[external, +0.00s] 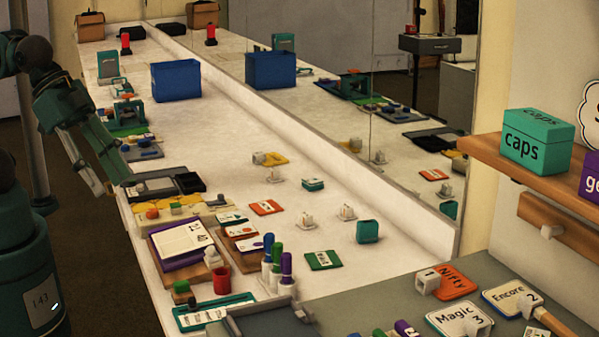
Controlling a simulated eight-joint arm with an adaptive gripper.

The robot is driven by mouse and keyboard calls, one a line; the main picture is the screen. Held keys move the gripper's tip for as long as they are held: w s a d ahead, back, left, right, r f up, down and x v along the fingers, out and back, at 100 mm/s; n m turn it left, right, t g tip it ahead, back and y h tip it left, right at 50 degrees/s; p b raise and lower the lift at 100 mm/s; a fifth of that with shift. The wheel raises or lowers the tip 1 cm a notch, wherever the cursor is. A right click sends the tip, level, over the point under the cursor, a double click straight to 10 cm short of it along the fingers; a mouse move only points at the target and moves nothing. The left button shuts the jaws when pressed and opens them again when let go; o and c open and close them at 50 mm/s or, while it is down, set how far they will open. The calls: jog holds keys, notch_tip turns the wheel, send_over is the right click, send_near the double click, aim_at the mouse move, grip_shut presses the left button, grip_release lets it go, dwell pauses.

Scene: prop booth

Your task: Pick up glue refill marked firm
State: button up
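No label reading "firm" can be made out in the external view. Three white tubes or bottles with coloured caps stand upright in a cluster: a blue-capped one (268,265), a green-capped one (277,272) and a purple-capped one (287,272). They may be glue refills, but their markings are too small to read. My gripper (117,187) hangs at the left edge of the table, pointing down, well to the left of and behind these tubes. Its fingers look apart, with nothing seen between them.
A red cup (221,280), a purple-edged board with papers (182,244) and a dark tray (178,186) lie near my side. A blue bin (176,81) stands farther back. A mirror along the right repeats the objects. The table's middle is mostly clear.

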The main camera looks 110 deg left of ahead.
jog(key=shift+w, duration=0.1)
dwell(0.3)
jog(key=w+a+r+n+g+y+p, duration=0.1)
jog(key=w+a+r+n+g+p, duration=0.15)
jog(key=w+a, duration=0.8)
jog(key=n+g+p, duration=0.4)
jog(key=n+g, duration=0.1)
jog(key=n, duration=0.3)
send_over(304, 214)
jog(key=shift+m+t+h, duration=0.25)
jog(key=shift+h, duration=0.15)
jog(key=f, duration=1.8)
jog(key=shift+d, duration=0.4)
jog(key=shift+a+f, duration=0.6)
